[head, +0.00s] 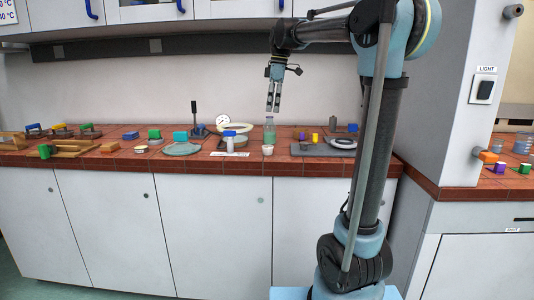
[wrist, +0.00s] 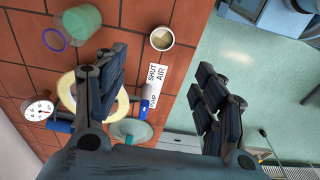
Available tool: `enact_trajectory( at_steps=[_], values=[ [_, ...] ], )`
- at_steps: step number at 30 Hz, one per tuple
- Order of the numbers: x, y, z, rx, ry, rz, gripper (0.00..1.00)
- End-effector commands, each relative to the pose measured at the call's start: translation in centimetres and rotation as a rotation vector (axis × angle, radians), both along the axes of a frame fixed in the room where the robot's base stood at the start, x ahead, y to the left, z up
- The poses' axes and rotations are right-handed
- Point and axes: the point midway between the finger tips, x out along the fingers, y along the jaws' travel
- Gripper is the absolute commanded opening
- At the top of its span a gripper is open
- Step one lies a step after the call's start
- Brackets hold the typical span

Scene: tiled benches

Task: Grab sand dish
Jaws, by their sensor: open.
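The sand dish looks to be the small round pale cup with tan and dark contents (wrist: 162,38) in the wrist view, on the red tiles near the bench's front edge. In the head view it shows as a small white cup (head: 267,150) in front of a greenish clear bottle (head: 269,131). My gripper (head: 273,104) hangs fingers down above the bottle and cup, apart from both. In the wrist view my gripper (wrist: 160,70) has its fingers wide apart with nothing between them. The cup lies beyond the fingertips, toward the top of that view.
A grey mat (head: 303,150) is right of the cup. Wall cabinets (head: 150,13) hang above.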

Motion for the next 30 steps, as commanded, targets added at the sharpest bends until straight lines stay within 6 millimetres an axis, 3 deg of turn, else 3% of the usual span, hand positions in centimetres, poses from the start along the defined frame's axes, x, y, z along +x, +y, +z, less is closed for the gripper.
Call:
enact_trajectory(
  at_steps=[5,21,30],
  values=[
    [0.1,0.4,-1.8,0.0,0.0,0.008,0.64],
    [0.1,1.4,-10.8,0.0,-0.001,0.006,0.64],
    [0.0,1.6,-12.6,0.0,-0.001,0.006,0.64]
  ],
)
